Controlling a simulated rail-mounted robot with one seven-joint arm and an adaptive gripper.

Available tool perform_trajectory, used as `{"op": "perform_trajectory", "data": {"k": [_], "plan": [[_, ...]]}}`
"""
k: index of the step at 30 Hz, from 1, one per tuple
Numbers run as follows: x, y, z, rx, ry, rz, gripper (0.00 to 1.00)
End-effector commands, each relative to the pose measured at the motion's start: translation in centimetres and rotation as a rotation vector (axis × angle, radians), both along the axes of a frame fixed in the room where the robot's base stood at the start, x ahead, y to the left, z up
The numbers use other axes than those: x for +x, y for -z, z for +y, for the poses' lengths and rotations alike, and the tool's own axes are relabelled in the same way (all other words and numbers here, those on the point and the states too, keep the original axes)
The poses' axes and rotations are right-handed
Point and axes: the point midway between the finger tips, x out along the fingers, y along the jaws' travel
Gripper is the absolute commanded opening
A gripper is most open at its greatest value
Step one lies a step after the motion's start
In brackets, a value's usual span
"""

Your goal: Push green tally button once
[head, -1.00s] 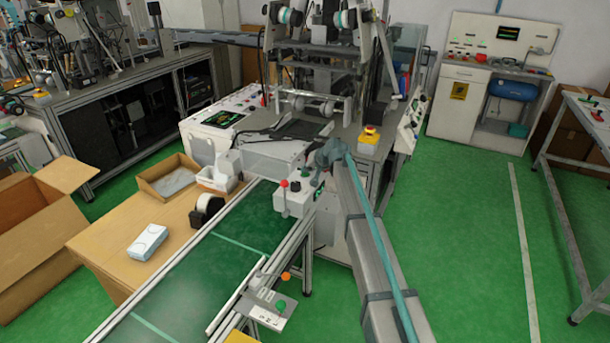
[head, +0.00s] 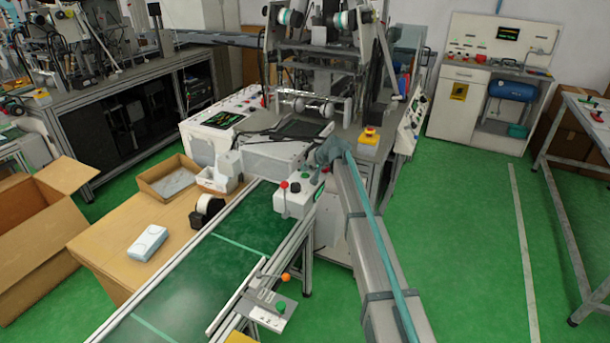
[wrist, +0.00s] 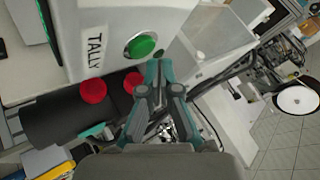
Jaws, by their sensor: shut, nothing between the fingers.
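The green tally button (wrist: 141,46) is a round dome in a metal ring on a pale panel in the wrist view. The word TALLY is printed on the panel beside it. My gripper (wrist: 163,68) is shut and empty, its fingertips just below and right of the button in that picture. I cannot tell whether they touch the panel. In the head view, my gripper (head: 326,160) is at the end of my arm, beside a light control box (head: 296,203) at the conveyor's edge. The button is too small there to tell clearly.
Two red knobs (wrist: 93,91) lie left of my fingers in the wrist view. In the head view, a green conveyor (head: 205,270) runs below the control box. A yellow-based emergency stop (head: 369,138) stands behind my gripper.

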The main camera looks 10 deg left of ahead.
Motion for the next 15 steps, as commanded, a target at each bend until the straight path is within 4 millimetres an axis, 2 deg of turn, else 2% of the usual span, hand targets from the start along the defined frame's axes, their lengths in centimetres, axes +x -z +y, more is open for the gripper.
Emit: {"op": "perform_trajectory", "data": {"k": [11, 15], "plan": [[0.01, -0.20, 0.00, 0.000, 0.000, 0.000, 0.00], [0.02, -0.84, 0.00, 0.000, 0.001, -0.001, 0.00]]}}
